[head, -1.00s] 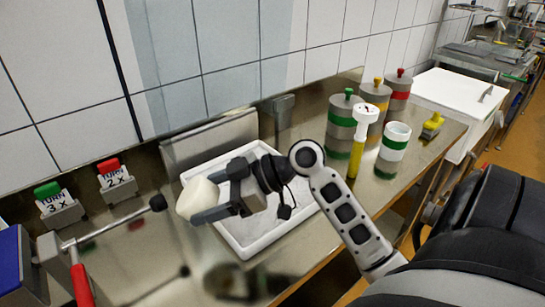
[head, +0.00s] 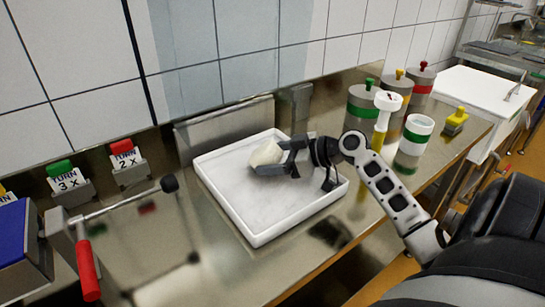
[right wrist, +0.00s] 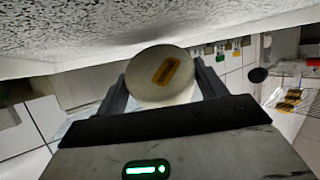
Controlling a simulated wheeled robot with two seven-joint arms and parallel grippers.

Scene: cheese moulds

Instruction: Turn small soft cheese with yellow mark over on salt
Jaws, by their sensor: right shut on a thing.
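The small soft cheese (head: 266,154) is a white disc. My left gripper does not show.
A "TURN 3 X" sign (head: 68,182) and a "TURN 2 X" sign (head: 126,158) stand at the left. A red-handled lever (head: 88,270) is at the front left.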

